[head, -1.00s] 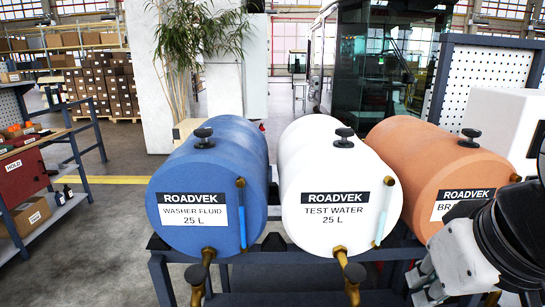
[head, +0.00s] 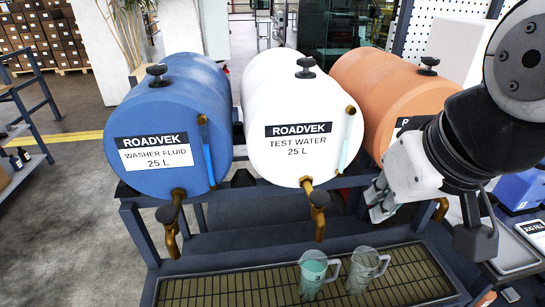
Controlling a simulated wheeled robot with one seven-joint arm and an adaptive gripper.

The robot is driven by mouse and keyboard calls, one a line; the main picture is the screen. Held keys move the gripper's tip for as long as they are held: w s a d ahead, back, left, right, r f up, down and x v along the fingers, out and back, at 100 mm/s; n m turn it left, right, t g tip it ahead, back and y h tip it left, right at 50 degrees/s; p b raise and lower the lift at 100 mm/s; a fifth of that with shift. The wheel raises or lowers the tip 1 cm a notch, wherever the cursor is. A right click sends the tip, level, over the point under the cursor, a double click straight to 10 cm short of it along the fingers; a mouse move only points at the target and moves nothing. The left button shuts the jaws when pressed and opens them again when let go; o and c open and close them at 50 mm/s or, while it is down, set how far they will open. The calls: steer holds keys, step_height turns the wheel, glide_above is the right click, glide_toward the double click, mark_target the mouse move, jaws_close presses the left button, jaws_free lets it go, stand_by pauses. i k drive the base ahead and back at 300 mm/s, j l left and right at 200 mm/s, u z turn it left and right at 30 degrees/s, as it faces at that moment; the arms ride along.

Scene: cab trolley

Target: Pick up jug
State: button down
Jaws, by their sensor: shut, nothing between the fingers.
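Two clear jugs with handles stand side by side on the slatted drip tray (head: 225,287) below the tanks. The left jug (head: 312,272) has a dark mark like a 3 and a pale green tint low down. The right jug (head: 364,268) also carries a dark mark, too small to read surely. My gripper (head: 378,208) is shut and empty. It hangs above and a little right of the right jug, apart from both jugs, in front of the orange tank.
A blue washer fluid tank (head: 165,110), a white test water tank (head: 285,100) and an orange tank (head: 375,85) lie on a dark frame, with brass taps above the tray. A blue item (head: 518,190) and a jug-fill plate (head: 531,232) are at right.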

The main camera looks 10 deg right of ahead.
mark_target(313, 263)
steer(key=k+u, duration=0.1)
steer(key=u, duration=0.25)
steer(key=k+j+u, duration=0.1)
steer(key=u, duration=0.25)
steer(key=k+j+u, duration=0.1)
steer(key=u, duration=0.25)
